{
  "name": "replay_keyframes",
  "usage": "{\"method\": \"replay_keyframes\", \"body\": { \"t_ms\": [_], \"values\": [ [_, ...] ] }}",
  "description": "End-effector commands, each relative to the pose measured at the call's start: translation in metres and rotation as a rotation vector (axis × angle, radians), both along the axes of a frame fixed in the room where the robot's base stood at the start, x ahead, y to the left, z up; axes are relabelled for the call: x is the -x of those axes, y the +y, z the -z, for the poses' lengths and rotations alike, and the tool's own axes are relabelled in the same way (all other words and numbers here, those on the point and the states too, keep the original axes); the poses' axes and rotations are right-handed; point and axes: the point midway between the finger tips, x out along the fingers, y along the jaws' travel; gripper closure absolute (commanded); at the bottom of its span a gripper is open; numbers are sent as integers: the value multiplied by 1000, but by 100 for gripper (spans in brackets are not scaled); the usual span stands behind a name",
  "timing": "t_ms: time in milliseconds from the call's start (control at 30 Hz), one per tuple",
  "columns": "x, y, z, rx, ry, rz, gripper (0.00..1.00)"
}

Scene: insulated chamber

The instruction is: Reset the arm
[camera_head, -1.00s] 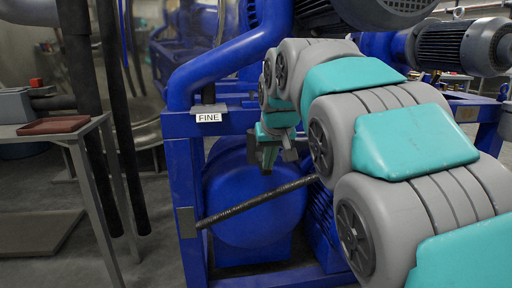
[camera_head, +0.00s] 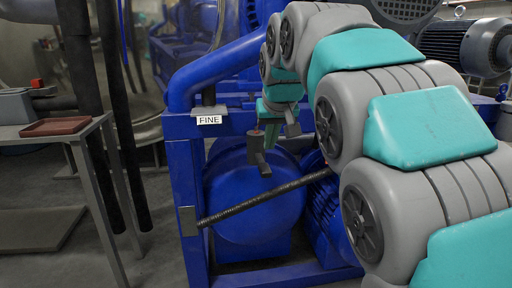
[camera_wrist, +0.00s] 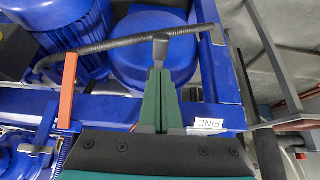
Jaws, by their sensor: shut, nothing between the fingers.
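My gripper (camera_head: 262,166) hangs from my grey and teal arm in front of the blue machine frame, just right of the label reading FINE (camera_head: 208,119). In the head view it is small and partly side-on. In the wrist view my gripper (camera_wrist: 160,50) shows two green fingers meeting along the middle, shut and empty. Behind its tips in that view is a black ribbed hose (camera_wrist: 110,44), crossing the blue rounded tank (camera_wrist: 150,68). The hose also shows below the gripper in the head view (camera_head: 262,202). I cannot tell whether the tips touch anything.
A blue frame (camera_head: 186,190) and pipes stand close around my gripper. An orange bar (camera_wrist: 68,90) is at left in the wrist view. A grey table (camera_head: 62,133) with a reddish tray (camera_head: 56,127) stands at the left. Dark hanging hoses (camera_head: 80,75) are between table and frame.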

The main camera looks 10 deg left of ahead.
Motion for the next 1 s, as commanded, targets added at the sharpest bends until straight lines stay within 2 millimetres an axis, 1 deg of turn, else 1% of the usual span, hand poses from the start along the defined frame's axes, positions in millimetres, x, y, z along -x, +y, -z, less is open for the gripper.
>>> {"method": "replay_keyframes", "body": {
  "t_ms": [100, 167, 267, 367, 400, 467, 500, 567, 600, 667, 700, 767, 800, 867, 900, 967, 1000],
  "values": [
    [1, -1, 1, 0, 2, 2, 100],
    [3, -6, 3, 2, 9, 8, 100],
    [14, -24, 17, 12, 44, 35, 100],
    [36, -53, 38, 26, 99, 77, 100],
    [47, -66, 47, 32, 123, 95, 100],
    [65, -85, 65, 41, 167, 123, 100],
    [78, -96, 74, 46, 191, 139, 100],
    [98, -113, 91, 54, 233, 162, 100],
    [113, -123, 103, 59, 263, 177, 100],
    [136, -137, 119, 63, 303, 197, 100],
    [151, -146, 131, 67, 334, 210, 100],
    [177, -158, 148, 73, 376, 228, 100],
    [193, -166, 158, 77, 403, 238, 100],
    [219, -176, 176, 82, 448, 253, 100],
    [237, -181, 186, 86, 475, 262, 100],
    [264, -189, 203, 90, 518, 273, 100],
    [283, -194, 214, 94, 546, 279, 100]
  ]
}}
